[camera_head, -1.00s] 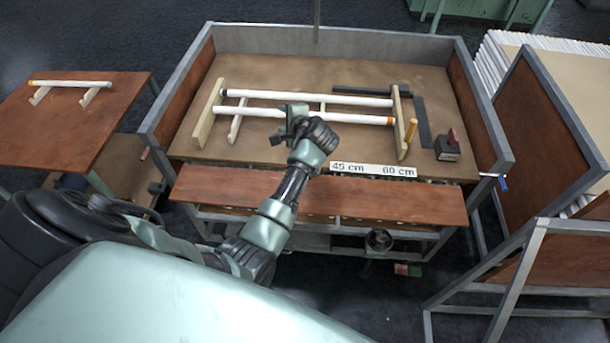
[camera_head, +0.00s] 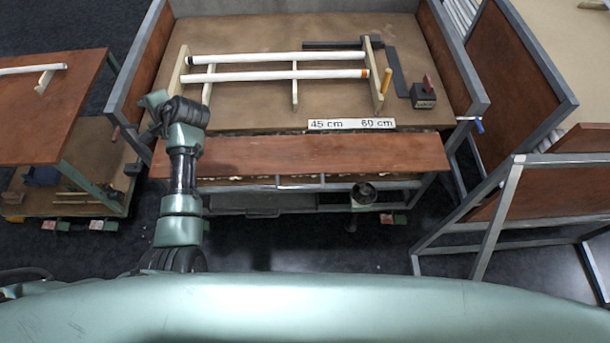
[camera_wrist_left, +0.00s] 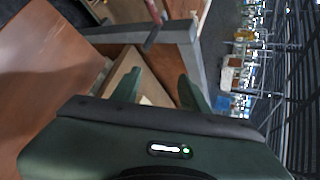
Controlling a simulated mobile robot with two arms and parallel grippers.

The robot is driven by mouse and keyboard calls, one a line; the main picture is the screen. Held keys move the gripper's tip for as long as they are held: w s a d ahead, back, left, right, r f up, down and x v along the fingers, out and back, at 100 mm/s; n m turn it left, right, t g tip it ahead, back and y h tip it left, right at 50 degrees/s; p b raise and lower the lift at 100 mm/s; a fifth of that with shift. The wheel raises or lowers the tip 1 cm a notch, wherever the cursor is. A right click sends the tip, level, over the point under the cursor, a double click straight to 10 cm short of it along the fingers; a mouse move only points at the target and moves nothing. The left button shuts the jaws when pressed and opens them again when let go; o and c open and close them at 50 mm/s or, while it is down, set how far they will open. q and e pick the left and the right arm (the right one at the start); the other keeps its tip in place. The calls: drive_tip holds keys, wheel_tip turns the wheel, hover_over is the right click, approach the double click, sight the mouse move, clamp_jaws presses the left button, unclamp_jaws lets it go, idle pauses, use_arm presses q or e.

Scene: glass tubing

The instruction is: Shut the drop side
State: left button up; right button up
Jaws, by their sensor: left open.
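The drop side (camera_head: 300,157) is a brown board hanging out, folded down, along the front of the grey-framed cart (camera_head: 471,100). My left gripper (camera_head: 153,103) is at the cart's front left corner, just above the board's left end, open and with nothing between its fingers. In the left wrist view its two green fingers (camera_wrist_left: 160,92) point toward the grey corner frame (camera_wrist_left: 185,40). A red-handled latch (camera_head: 116,132) is on the left corner post, and a blue-handled latch (camera_head: 478,124) is on the right one.
On the cart bed are a wooden rack (camera_head: 180,75) with white tubes, a length label (camera_head: 350,124) and a small dark block (camera_head: 423,96). A brown table (camera_head: 60,110) stands left and a panelled rack (camera_head: 510,85) right. Dark floor (camera_head: 310,240) lies in front.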

drive_tip(key=shift+w+d, duration=0.2)
drive_tip(key=shift+d, duration=0.15)
